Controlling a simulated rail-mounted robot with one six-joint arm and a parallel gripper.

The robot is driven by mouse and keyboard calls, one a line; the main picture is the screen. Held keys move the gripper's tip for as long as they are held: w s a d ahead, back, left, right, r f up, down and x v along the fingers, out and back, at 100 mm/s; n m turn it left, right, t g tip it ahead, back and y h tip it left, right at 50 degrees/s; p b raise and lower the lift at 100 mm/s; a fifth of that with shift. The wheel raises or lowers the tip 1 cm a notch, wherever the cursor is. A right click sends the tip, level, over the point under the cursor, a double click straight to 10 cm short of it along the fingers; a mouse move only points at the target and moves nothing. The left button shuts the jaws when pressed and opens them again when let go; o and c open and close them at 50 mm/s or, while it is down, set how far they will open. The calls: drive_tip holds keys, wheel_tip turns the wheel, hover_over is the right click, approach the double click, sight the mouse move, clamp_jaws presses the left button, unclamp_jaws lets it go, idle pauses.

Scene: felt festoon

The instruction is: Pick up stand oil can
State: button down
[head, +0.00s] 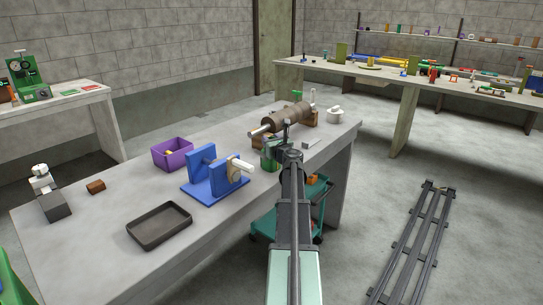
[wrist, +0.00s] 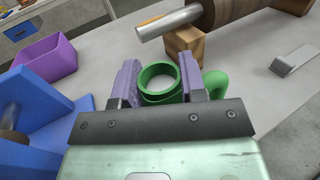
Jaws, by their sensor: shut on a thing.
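The stand oil can appears to be the green, round, open-topped can (wrist: 150,97) with a curved green handle (wrist: 217,84) at its right. In the wrist view it sits between the two purple fingers of my gripper (wrist: 158,66), which is shut on it. In the head view the can (head: 268,158) shows just left of my gripper (head: 278,147), partly hidden by my arm. It looks upright. I cannot tell whether its base touches the table.
The grey table (head: 110,223) holds a blue stand (head: 214,187), a purple bin (head: 171,154) and a dark tray (head: 159,226). A brown cylinder machine (head: 285,117) on wooden blocks lies just beyond my gripper. A teal cart (head: 262,218) stands beside the table.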

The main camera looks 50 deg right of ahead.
drive_tip(key=shift+r, duration=0.1)
wheel_tip(320, 180, up, 20)
drive_tip(key=p, duration=2)
